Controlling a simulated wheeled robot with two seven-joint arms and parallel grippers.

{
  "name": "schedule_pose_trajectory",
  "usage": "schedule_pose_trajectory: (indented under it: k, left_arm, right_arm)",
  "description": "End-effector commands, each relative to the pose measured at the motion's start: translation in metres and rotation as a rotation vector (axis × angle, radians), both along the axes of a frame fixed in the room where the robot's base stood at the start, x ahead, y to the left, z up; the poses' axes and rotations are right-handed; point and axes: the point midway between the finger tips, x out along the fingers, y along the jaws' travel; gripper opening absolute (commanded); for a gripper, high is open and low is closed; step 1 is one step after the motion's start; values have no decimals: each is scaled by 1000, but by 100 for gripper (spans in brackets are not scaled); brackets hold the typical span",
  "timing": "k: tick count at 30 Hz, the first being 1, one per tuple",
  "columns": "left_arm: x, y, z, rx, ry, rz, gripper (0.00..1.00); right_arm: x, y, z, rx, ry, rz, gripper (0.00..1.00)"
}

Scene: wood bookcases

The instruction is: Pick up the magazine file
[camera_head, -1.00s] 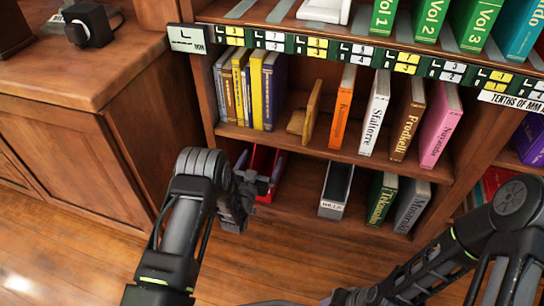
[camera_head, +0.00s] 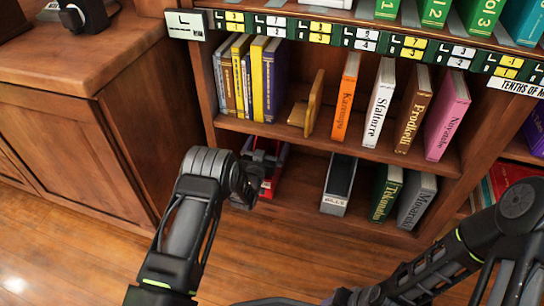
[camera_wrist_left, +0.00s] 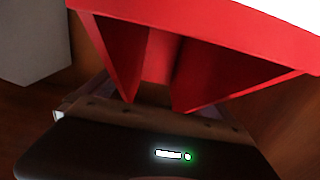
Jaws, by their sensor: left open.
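A red magazine file (camera_head: 268,178) stands on the lower shelf at its left end, partly hidden behind my left gripper. My left gripper (camera_head: 259,172) is open and right at the front of this red file. In the left wrist view the red file (camera_wrist_left: 215,32) fills the upper middle, close above the dark gripper body. Whether the fingers touch it cannot be told. A second, dark file with a pale front label (camera_head: 338,186) stands further right on the same shelf. Only part of my right arm shows at the lower right; its fingers are out of frame.
Green (camera_head: 385,195) and grey (camera_head: 416,202) books lean right of the dark file. The shelf board (camera_head: 300,140) above holds several books and a wooden stand (camera_head: 314,103). A wooden cabinet (camera_head: 75,140) stands left. The floor in front is clear.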

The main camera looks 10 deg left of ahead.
Motion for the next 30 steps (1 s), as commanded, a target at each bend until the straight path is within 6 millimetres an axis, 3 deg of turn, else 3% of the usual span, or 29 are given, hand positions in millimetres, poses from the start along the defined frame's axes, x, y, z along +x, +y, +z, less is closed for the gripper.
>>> schedule_pose_trajectory:
  k: [5,21,30]
  left_arm:
    - [13,0,0,1,0,1,100]
    - [13,0,1,0,1,1,100]
    - [13,0,1,0,1,1,77]
  right_arm:
    - [2,0,-6,2,-2,-1,36]
    - [1,0,-5,1,-2,-2,36]
    - [1,0,-5,1,-2,-2,36]
